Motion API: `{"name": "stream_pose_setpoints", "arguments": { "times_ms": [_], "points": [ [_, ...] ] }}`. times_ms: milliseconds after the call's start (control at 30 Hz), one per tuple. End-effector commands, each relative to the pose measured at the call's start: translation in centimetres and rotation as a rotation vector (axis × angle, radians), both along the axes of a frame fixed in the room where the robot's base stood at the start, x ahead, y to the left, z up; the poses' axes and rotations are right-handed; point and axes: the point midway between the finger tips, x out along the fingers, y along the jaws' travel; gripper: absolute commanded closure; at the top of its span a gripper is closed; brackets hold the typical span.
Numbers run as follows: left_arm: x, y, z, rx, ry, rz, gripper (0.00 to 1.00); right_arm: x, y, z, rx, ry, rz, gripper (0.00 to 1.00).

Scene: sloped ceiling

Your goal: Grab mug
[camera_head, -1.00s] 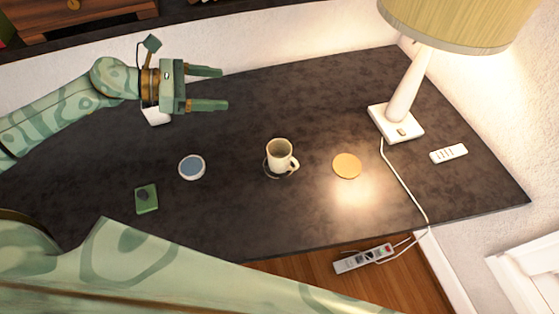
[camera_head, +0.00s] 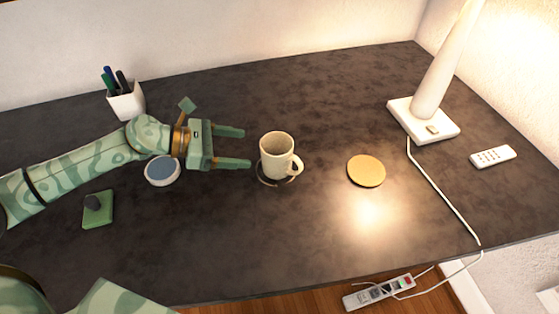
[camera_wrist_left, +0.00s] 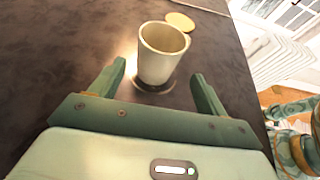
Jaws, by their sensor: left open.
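A cream mug (camera_head: 276,157) stands upright on a dark round coaster (camera_head: 264,180) in the middle of the desk, its handle to the right in the head view. My left gripper (camera_head: 246,148) is open and empty just left of the mug, its two fingers pointing at it. In the left wrist view the mug (camera_wrist_left: 160,54) stands ahead of and between the open fingers (camera_wrist_left: 158,80), and its handle is hidden there. The fingertips appear close to the mug, without a grip on it. My right gripper is not in view.
A green square item (camera_head: 98,210), a pen cup (camera_head: 125,100), a cork disc (camera_head: 366,171), a lamp base (camera_head: 423,122) with a cord and a remote (camera_head: 493,156) surround the open desk.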

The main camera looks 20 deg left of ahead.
Motion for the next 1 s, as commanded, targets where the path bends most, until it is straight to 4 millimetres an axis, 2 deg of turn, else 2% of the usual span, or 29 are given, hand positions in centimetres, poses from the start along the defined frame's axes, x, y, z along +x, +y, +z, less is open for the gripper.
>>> {"name": "stream_pose_setpoints", "arguments": {
  "times_ms": [100,200,433,667,967,1000],
  "points": [
    [1.4,-2.4,-1.0,-0.003,-0.003,-0.001,0.24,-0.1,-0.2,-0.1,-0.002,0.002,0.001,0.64],
    [2.2,-3.7,-1.7,-0.001,-0.002,0.0,0.24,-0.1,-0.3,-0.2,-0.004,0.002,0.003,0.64],
    [3.1,-5.4,-2.5,-0.002,-0.001,-0.001,0.24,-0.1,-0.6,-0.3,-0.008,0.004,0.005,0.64],
    [4.8,-8.3,-3.9,-0.001,0.0,-0.001,0.24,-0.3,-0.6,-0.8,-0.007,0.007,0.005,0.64],
    [5.1,-8.9,-4.1,0.0,0.0,0.001,0.24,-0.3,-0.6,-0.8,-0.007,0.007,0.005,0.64],
    [5.1,-8.8,-4.1,0.0,0.001,0.0,0.33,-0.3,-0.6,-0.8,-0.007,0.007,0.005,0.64]
  ]
}}
